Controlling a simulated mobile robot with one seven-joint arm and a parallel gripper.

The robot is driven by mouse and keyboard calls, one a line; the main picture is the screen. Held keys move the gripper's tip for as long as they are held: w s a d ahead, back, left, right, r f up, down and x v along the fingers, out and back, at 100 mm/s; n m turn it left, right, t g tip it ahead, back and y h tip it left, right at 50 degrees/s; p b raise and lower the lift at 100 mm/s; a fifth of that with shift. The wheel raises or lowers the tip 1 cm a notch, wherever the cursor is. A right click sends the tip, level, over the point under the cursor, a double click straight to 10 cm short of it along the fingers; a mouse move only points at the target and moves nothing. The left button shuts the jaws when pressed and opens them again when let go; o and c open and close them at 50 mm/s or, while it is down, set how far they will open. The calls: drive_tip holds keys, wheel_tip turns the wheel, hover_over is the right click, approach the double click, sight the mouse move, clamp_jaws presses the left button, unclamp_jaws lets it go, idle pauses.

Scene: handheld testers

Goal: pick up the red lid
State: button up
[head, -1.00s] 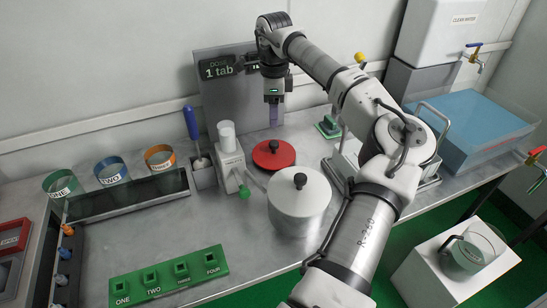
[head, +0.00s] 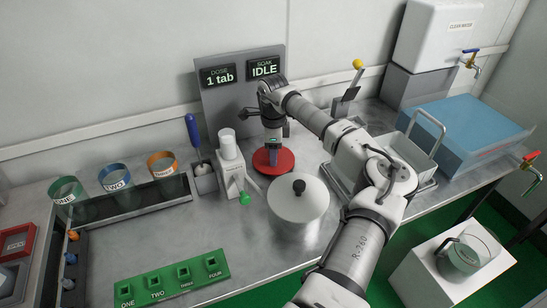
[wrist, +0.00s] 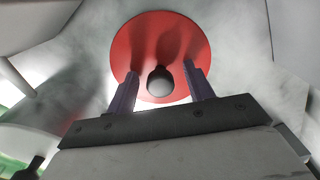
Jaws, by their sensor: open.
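The red lid (head: 286,161) lies flat on the metal bench, behind the lidded pot and right of the white dispenser. In the wrist view the red lid (wrist: 150,32) fills the upper middle, and its dark round knob (wrist: 160,83) shows a pale highlight. My gripper (head: 272,149) is right above the lid, pointing down, and covers its knob in the head view. In the wrist view my gripper (wrist: 161,80) is open, with one finger on each side of the knob and a gap to both. Whether the fingertips touch the lid is hard to tell.
A silver pot (head: 298,207) with a black knob stands close in front of the lid. A white dispenser (head: 231,165) with a green knob stands to the left. A grey display panel (head: 225,103) is behind, and a metal tray (head: 415,150) is to the right.

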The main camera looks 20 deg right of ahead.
drive_tip(key=shift+c, duration=0.4)
drive_tip(key=c, duration=1)
drive_tip(key=shift+r, duration=0.15)
